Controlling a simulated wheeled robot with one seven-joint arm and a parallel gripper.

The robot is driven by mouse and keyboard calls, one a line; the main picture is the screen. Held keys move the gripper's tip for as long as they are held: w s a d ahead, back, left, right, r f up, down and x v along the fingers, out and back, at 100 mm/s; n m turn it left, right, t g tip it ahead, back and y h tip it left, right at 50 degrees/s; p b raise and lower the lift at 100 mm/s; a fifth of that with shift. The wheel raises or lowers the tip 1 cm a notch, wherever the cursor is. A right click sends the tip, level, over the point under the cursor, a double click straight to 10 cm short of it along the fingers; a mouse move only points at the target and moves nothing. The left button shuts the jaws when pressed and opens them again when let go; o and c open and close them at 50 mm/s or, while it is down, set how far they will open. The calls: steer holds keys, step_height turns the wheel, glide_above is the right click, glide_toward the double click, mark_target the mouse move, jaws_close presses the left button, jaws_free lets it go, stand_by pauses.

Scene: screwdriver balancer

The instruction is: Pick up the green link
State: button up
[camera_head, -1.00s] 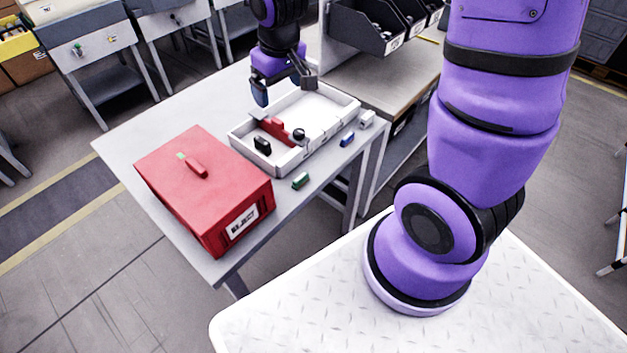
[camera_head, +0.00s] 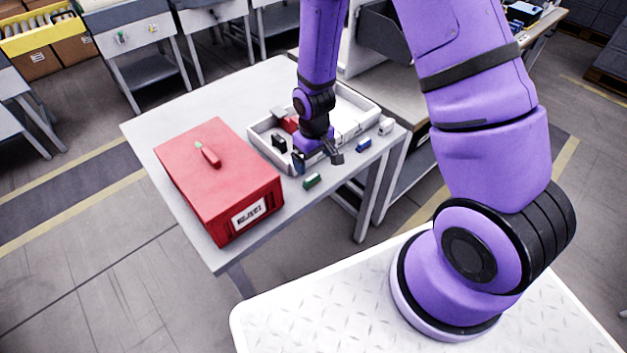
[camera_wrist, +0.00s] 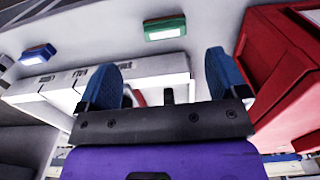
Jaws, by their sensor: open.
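The green link is fully visible in both views.
The red box (camera_head: 217,185) with a handle stands left of the link. The white tray (camera_head: 362,100) holds black and red parts behind it. A blue link (camera_head: 363,145) and a white link (camera_head: 386,126) lie to the right on the table (camera_head: 190,222).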

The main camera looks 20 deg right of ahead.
mark_target(312, 177)
steer(key=shift+a+f, duration=0.2)
steer(key=shift+f, duration=1.85)
steer(key=shift+a+f, duration=0.15)
steer(key=shift+f, duration=1.85)
steer(key=c, duration=1)
